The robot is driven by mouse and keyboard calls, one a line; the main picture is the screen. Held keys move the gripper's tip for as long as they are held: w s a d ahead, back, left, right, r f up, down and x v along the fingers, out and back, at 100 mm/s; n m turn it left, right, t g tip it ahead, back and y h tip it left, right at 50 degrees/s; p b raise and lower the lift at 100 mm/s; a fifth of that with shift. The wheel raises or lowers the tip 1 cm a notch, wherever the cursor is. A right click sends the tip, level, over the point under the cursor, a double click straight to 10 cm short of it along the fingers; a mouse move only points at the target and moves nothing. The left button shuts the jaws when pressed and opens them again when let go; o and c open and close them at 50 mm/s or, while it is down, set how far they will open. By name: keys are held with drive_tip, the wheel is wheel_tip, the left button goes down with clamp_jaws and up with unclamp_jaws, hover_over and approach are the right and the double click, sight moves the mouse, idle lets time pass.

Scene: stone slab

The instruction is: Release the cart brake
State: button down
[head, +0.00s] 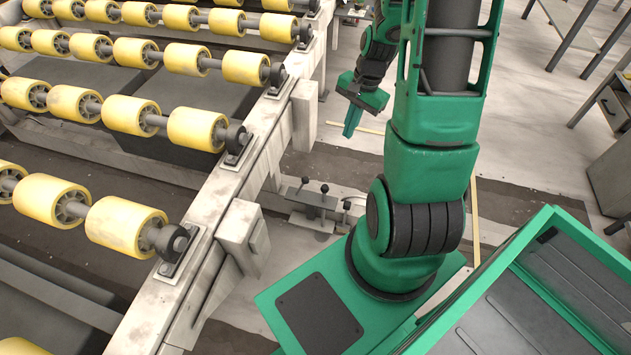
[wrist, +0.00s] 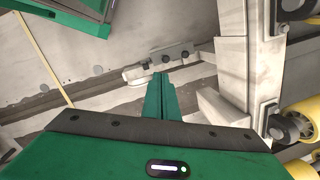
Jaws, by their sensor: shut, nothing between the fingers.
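A small grey bracket (head: 316,198) with short levers ending in dark knobs stands low beside the conveyor frame in the head view. It looks like the brake, but I cannot tell which lever is the cart's or how it is set. In the wrist view a grey fitting with dark round knobs (wrist: 176,57) lies beyond my fingertips and seems to be the same part. My green gripper (head: 349,132) points down, behind and above the bracket in the head view. Its fingers (wrist: 160,80) are together and hold nothing. They appear apart from the levers.
A pale conveyor frame (head: 228,187) with rows of yellow rollers (head: 126,226) fills the left. Its post and rail also show at the right of the wrist view (wrist: 236,75). Grey tables or cabinets (head: 610,170) stand at the far right. Open floor (head: 530,135) lies between.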

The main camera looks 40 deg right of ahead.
drive_tip(key=w+f+m+t+y, duration=0.1)
drive_tip(key=f+m, duration=0.5)
drive_tip(key=f, duration=0.6)
drive_tip(key=w+f+m+t+y, duration=0.1)
drive_tip(key=w+f+m+t, duration=0.2)
drive_tip(key=f+m, duration=0.4)
wheel_tip(320, 180, down, 5)
drive_tip(key=shift+w+f+y, duration=0.15)
drive_tip(key=shift+w+y, duration=0.25)
drive_tip(key=shift+w, duration=0.5)
drive_tip(key=x, duration=1)
drive_tip(key=shift+w, duration=0.1)
